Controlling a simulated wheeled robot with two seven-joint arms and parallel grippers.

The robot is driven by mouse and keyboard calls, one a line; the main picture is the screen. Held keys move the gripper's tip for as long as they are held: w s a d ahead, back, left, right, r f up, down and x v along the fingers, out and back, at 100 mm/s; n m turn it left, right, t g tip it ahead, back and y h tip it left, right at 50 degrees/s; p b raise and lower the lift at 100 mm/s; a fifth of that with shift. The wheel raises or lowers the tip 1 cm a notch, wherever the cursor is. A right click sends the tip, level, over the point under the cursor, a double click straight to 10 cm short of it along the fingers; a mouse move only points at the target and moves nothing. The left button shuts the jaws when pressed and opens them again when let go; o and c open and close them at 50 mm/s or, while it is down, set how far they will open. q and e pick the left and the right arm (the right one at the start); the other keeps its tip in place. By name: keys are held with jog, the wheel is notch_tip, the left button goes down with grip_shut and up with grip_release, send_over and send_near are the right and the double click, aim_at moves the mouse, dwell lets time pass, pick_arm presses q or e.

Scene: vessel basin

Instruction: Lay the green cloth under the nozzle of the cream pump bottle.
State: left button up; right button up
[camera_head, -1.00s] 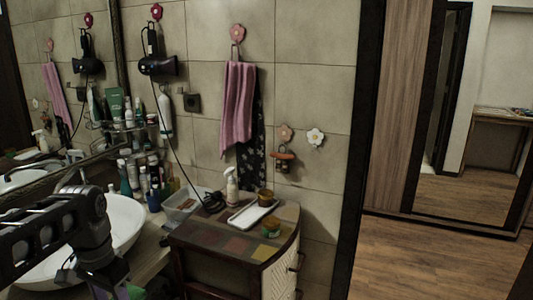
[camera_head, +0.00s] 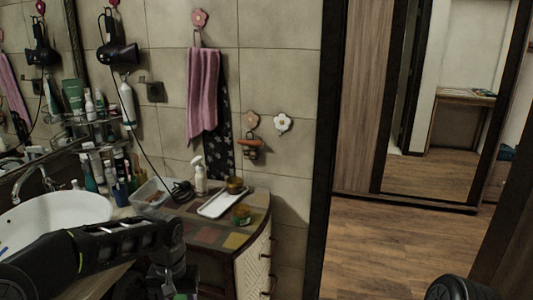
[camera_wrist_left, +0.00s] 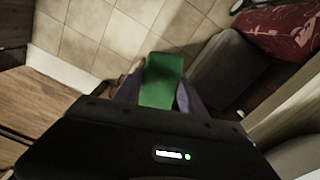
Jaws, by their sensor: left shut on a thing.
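The cream pump bottle (camera_head: 200,176) stands upright at the back of a small cabinet's tiled top (camera_head: 203,236), against the wall, beside a white tray (camera_head: 226,203). My left gripper (camera_wrist_left: 160,93) is shut on the green cloth (camera_wrist_left: 162,80), which shows between its fingers in the left wrist view, with the floor below. In the head view my left arm reaches in front of the basin, short of the cabinet; its fingers and the cloth are not visible there. My right gripper is not in view.
A clear bin (camera_head: 151,198) and a black cord lie left of the bottle. The white basin (camera_head: 55,222) is at left. The cabinet top's front is clear.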

pick_arm(q)
jog(key=shift+d, duration=0.9)
jog(key=shift+f, duration=0.1)
dwell(2.1)
jog(key=s+f, duration=0.4)
jog(key=f, duration=1.1)
